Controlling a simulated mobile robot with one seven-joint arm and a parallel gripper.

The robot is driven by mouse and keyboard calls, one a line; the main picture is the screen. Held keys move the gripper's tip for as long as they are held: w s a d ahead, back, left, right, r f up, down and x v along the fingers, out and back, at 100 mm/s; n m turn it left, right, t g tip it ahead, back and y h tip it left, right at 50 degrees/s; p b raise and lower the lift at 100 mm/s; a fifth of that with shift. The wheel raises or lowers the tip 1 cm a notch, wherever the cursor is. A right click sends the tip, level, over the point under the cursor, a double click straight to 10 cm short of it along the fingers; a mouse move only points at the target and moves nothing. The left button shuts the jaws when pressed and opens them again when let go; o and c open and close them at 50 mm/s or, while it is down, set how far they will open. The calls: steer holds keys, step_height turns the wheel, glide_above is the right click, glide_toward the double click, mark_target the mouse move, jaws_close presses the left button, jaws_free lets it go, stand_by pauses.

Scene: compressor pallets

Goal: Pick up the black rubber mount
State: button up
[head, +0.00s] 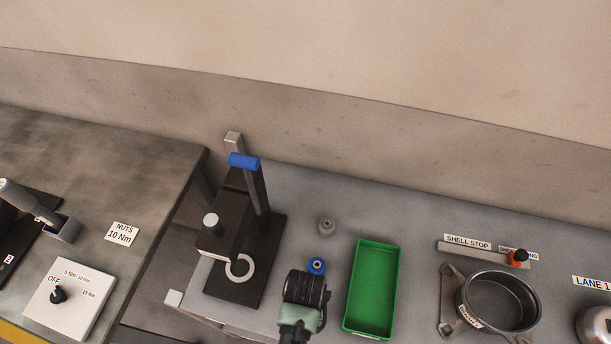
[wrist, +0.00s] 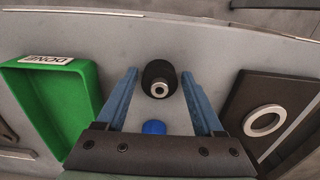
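The black rubber mount (wrist: 154,72) is a short dark cylinder with a bright metal centre. In the wrist view it shows between the tips of my gripper (wrist: 160,76), with a gap to each blue finger. My gripper is open and empty; I cannot tell how far above the mount the tips are. In the head view my gripper (head: 304,290) is over the bench, left of the green tray, and the black mount is hidden there.
A blue mount (head: 316,266) stands close by, also low between the fingers in the wrist view (wrist: 154,127). A grey mount (head: 326,228) stands farther back. The green tray (head: 394,290) is right; a black press (head: 232,285) with a ring is left.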

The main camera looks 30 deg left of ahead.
jaws_close()
